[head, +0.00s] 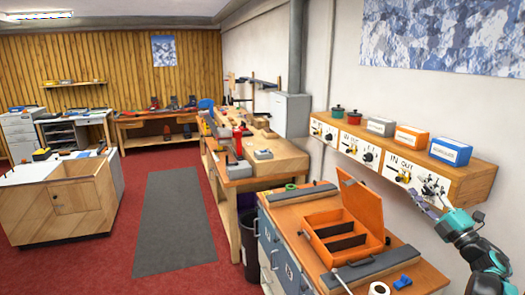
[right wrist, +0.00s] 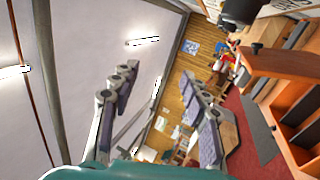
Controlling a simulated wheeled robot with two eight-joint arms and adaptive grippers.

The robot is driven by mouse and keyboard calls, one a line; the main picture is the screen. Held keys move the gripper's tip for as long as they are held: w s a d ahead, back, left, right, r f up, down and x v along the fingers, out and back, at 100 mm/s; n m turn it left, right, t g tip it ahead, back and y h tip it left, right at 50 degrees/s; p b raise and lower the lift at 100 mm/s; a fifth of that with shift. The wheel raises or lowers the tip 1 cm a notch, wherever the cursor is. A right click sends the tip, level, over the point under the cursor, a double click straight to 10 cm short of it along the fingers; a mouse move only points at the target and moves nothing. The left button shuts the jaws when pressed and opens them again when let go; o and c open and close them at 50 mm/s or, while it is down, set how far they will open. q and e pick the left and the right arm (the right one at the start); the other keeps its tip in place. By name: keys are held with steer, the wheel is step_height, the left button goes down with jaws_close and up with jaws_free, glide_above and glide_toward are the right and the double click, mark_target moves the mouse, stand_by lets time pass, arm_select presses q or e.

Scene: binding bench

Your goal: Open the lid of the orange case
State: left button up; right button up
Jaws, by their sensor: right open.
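The orange case (head: 312,243) stands on the wooden top of the cabinet in the head view. Its lid (head: 362,205) is raised and tilted back on the right side, so the dark compartments inside show. My right gripper (head: 428,193) is open and empty, above and to the right of the lid, apart from it, close to the wall shelf. In the right wrist view its two fingers (right wrist: 160,85) are spread with nothing between them. Part of the orange case (right wrist: 298,153) shows at the right edge of that view, with the lid (right wrist: 285,64) standing up. My left gripper is not in view.
A wooden wall shelf (head: 480,180) with IN/OUT panels, small boxes and pots runs behind the case. Dark bars (head: 370,264) flank the case. A blue piece (head: 402,282) and a white roll (head: 379,288) lie in front. The floor mat (head: 180,230) is clear.

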steer(key=s+a+r+m+g+h, duration=0.25)
steer(key=a+m+h, duration=0.65)
steer(key=m+h, duration=0.45)
steer(key=s+a+f+m+g+y, duration=0.3)
steer(key=s+a+f+g, duration=0.3)
steer(key=s+a+f, duration=0.5)
steer(key=s+a+f+m+g+y, duration=0.4)
steer(key=s+a+f, duration=0.8)
steer(key=f, duration=0.7)
steer(key=s+m+g, duration=0.1)
steer(key=s+g, duration=0.1)
steer(key=s, duration=0.1)
steer(key=shift+s, duration=0.25)
